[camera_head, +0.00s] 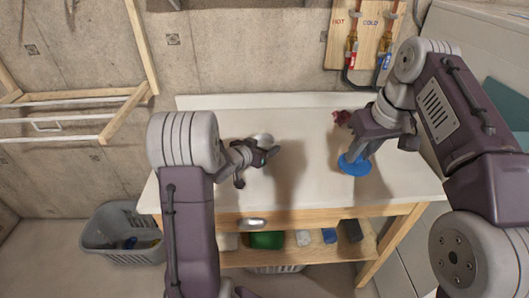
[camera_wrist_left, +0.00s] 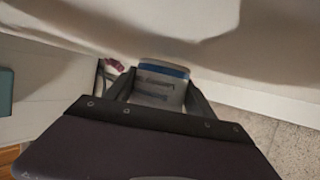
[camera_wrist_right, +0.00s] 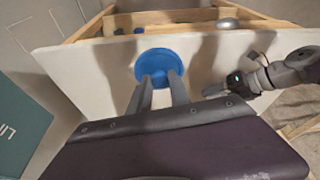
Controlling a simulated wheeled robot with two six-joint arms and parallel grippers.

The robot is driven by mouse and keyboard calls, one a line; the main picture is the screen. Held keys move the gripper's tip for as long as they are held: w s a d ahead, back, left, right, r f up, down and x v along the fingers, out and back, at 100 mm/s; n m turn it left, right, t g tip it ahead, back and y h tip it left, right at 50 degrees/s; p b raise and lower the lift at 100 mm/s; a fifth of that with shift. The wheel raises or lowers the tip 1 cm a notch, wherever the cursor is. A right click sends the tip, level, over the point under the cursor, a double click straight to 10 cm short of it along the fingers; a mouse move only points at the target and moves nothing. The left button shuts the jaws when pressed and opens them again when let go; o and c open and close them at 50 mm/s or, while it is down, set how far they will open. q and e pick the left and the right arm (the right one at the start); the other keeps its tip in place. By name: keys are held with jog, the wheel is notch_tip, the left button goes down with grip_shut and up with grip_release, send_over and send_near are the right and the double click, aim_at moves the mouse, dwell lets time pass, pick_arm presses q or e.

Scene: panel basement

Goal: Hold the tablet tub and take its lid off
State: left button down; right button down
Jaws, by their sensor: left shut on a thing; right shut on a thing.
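The tablet tub (camera_head: 263,140) is pale, with a blue band near one end and blurred print in the left wrist view (camera_wrist_left: 160,84). My left gripper (camera_head: 256,153) is shut on it over the left half of the white worktop. The blue round lid (camera_head: 353,166) is apart from the tub, to its right. My right gripper (camera_head: 362,150) is shut on the lid, which also shows between its fingertips in the right wrist view (camera_wrist_right: 158,65). I cannot tell whether the lid touches the worktop.
The white worktop (camera_head: 310,190) is mostly clear between the arms. A small dark red thing (camera_head: 342,117) lies behind the right gripper. Hot and cold valves (camera_head: 368,40) are on the wall board. A grey basket (camera_head: 120,235) stands on the floor at left.

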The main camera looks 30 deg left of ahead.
pick_arm(q)
jog(key=shift+f, duration=0.75)
pick_arm(e)
jog(key=shift+w+f, duration=0.1)
jog(key=shift+f, duration=0.25)
pick_arm(q)
jog(key=shift+w+a, duration=0.1)
pick_arm(e)
jog(key=shift+a, duration=0.1)
pick_arm(q)
jog(key=shift+f, duration=0.1)
pick_arm(e)
jog(key=shift+f, duration=0.1)
pick_arm(q)
jog(key=shift+c, duration=1.8)
grip_release()
jog(key=shift+r, duration=0.3)
pick_arm(e)
jog(key=shift+r, duration=0.3)
pick_arm(q)
jog(key=p+v, duration=0.2)
jog(key=v, duration=0.9)
jog(key=shift+r, duration=0.1)
pick_arm(e)
notch_tip(320, 180, up, 2)
jog(key=shift+r, duration=0.1)
pick_arm(q)
jog(key=shift+s+p, duration=0.3)
jog(key=shift+s, duration=0.25)
